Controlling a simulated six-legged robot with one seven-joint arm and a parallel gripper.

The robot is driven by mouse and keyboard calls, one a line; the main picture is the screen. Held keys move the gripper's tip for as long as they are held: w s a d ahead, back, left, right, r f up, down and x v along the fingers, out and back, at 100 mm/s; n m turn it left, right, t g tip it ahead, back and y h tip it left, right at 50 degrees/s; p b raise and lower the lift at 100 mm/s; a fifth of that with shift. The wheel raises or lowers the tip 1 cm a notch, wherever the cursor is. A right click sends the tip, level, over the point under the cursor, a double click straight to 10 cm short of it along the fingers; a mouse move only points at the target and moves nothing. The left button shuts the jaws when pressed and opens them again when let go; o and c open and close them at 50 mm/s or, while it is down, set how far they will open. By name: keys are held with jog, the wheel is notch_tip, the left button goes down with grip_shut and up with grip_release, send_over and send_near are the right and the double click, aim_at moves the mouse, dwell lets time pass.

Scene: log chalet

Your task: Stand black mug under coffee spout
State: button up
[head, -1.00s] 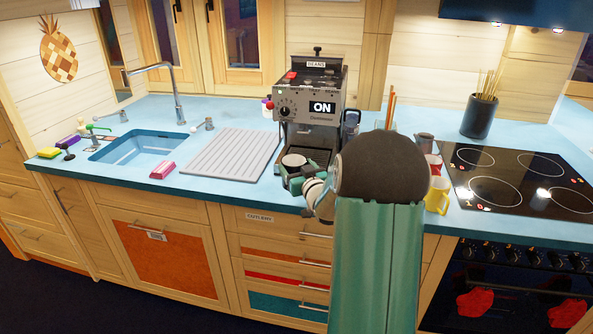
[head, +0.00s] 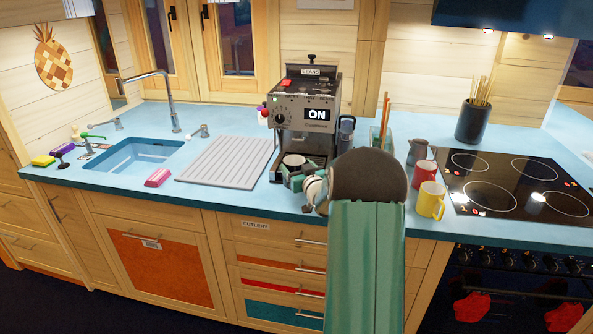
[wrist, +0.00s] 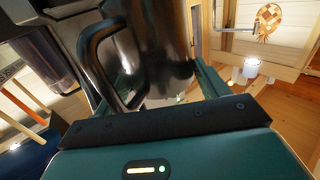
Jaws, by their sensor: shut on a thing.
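The coffee machine (head: 305,100) stands at the back of the blue counter, its display reading ON. My gripper (head: 287,173) is at the machine's lower front, beneath the spout area. In the wrist view my gripper (wrist: 160,85) is shut on the black mug (wrist: 165,40), a glossy dark cylinder whose looped handle shows at left. In the head view the mug is small and partly covered by my gripper. I cannot tell whether its base touches the drip tray.
A grey pitcher (head: 418,151), a red mug (head: 422,174) and a yellow mug (head: 431,202) stand right of my arm, before the hob (head: 515,180). A ribbed drainboard (head: 226,161) and the sink (head: 135,155) lie left.

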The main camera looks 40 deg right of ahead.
jog(key=shift+w+d+f, duration=0.1)
jog(key=shift+w+d, duration=1.45)
jog(key=shift+d, duration=0.35)
jog(key=shift+w+d, duration=1.6)
jog(key=shift+d, duration=0.35)
jog(key=shift+w+d+f, duration=0.1)
jog(key=shift+w+d, duration=1.45)
jog(key=shift+d, duration=0.35)
jog(key=shift+f, duration=0.2)
jog(key=o, duration=1.3)
jog(key=shift+c, duration=0.2)
jog(key=shift+f, duration=0.1)
jog(key=shift+s, duration=0.1)
jog(key=v, duration=0.9)
